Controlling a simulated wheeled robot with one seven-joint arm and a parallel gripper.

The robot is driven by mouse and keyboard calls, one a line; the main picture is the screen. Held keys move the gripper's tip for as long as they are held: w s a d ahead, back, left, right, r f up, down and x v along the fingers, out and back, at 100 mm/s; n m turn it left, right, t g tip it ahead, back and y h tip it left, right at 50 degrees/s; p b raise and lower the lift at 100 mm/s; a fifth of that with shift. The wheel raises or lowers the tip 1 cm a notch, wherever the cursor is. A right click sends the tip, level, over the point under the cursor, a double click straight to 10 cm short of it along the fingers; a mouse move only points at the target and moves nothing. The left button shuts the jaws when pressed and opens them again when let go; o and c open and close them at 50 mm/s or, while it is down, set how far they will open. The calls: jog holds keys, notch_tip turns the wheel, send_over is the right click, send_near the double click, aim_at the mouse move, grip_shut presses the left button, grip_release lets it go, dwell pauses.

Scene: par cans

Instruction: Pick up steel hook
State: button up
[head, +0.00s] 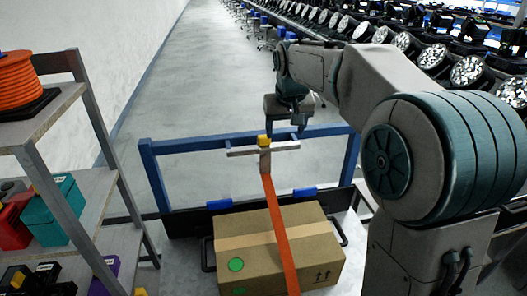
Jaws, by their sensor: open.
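Under the yellow piece is a pale grey crosspiece with a short upright block (264,160), at the top end of an orange strap (277,215). I cannot make out a clear hook shape, so I cannot tell whether this is the steel hook. Nothing is clearly seen between the fingers.
The strap crosses a cardboard box (315,250) on the cart. A blue rail (200,144) stands behind the box. A shelf (100,190) at left holds an orange cable reel (17,84) and a teal case (60,208). Rows of par cans (467,72) fill the back right. Open floor lies beyond.

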send_near(264, 136)
notch_tip(264, 136, up, 3)
jog(key=s, duration=0.2)
jog(key=shift+y, duration=0.4)
jog(key=x, duration=0.3)
jog(key=p+x, duration=0.1)
jog(key=x, duration=0.4)
jog(key=shift+w+d+f, duration=0.25)
jog(key=shift+w+d, duration=0.05)
jog(key=shift+w, duration=0.2)
jog(key=shift+d+p+x, duration=0.2)
jog(key=shift+p+x, duration=0.75)
jog(key=shift+x, duration=1.65)
jog(key=shift+w+r, duration=0.1)
grip_shut()
